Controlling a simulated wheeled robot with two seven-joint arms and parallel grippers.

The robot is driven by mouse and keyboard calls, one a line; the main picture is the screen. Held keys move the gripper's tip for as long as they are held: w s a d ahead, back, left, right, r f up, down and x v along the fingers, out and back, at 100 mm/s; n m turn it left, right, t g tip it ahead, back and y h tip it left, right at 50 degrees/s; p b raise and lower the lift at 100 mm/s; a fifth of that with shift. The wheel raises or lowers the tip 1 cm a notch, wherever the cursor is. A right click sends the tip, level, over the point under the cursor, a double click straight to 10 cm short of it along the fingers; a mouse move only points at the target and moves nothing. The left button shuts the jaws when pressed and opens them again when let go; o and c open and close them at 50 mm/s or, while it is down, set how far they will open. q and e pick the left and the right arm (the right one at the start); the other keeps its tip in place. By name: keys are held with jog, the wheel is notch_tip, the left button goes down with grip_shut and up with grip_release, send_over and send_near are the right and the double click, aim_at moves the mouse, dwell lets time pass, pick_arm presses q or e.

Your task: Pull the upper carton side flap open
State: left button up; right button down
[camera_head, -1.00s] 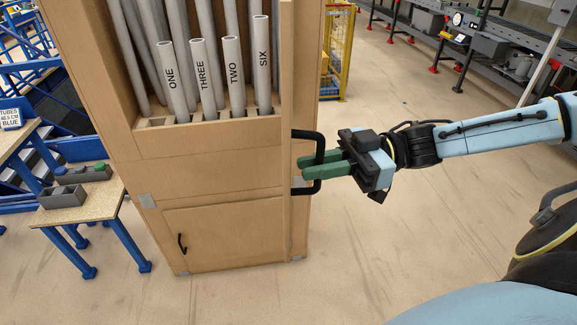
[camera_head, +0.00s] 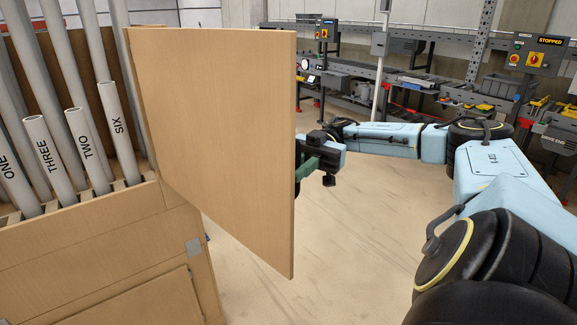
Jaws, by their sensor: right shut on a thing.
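The upper side flap (camera_head: 215,130) of the tall brown carton stands swung out from the carton's right side, its broad face toward me. The carton body (camera_head: 95,245) is at the lower left. My right gripper (camera_head: 310,163) is at the flap's far right edge, its green fingers partly behind the panel. It is shut on the flap's black handle, which is mostly hidden behind the flap. My left gripper is not in view.
Grey tubes (camera_head: 85,150) labelled ONE, THREE, TWO and SIX stand in the carton. A grey conveyor (camera_head: 350,85) and a control box showing STOPPED (camera_head: 537,55) are at the back right. The floor (camera_head: 370,240) right of the flap is clear.

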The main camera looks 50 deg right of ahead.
jog(key=shift+d, duration=0.3)
jog(key=c, duration=1.5)
grip_release()
notch_tip(320, 180, up, 10)
jog(key=shift+r, duration=0.1)
